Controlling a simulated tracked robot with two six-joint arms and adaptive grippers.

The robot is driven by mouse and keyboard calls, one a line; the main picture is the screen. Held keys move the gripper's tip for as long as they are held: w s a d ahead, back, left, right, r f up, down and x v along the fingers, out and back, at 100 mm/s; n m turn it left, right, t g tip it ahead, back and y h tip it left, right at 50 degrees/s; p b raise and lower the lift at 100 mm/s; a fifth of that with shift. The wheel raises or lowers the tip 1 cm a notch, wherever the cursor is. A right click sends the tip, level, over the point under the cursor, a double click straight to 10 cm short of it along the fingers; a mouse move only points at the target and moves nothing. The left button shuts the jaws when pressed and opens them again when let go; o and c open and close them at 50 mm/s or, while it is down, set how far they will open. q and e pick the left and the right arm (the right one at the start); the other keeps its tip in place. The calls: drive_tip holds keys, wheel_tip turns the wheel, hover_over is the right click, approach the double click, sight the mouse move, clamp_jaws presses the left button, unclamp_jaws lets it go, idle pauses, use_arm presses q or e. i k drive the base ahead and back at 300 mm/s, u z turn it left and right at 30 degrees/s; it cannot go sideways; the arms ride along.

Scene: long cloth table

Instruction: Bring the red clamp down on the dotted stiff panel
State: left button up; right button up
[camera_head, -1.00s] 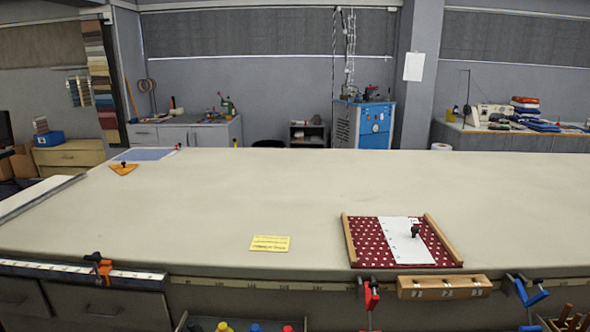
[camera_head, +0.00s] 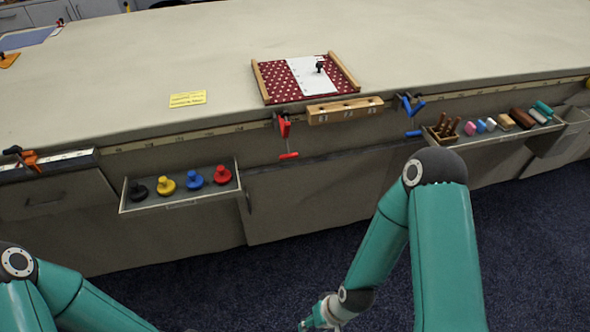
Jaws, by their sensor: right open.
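The red clamp (camera_head: 284,128) hangs at the table's front edge, its handle below the edge. Right behind it on the tabletop lies the dotted panel (camera_head: 279,83), dark red with white dots, between two wooden side strips. A white sheet (camera_head: 308,77) with a black knob (camera_head: 320,67) covers part of the panel. I cannot tell whether the clamp touches the panel. My right gripper (camera_head: 309,323) is low at the bottom edge of the view, well below and apart from the clamp, open and partly cut off. My left gripper is outside the picture.
An orange clamp (camera_head: 24,158) and a blue clamp (camera_head: 410,104) sit on the same edge. A wooden block (camera_head: 345,111) is beside the red clamp. Open drawers with colored knobs (camera_head: 194,178) and colored blocks (camera_head: 505,122) stick out below. A yellow card (camera_head: 188,99) lies on the table.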

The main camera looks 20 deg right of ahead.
sight(285, 127)
drive_tip(key=k, duration=1)
drive_tip(key=z, duration=0.4)
drive_tip(key=i, duration=0.9)
drive_tip(key=z, duration=0.3)
drive_tip(key=i, duration=1.3)
drive_tip(key=u, duration=0.65)
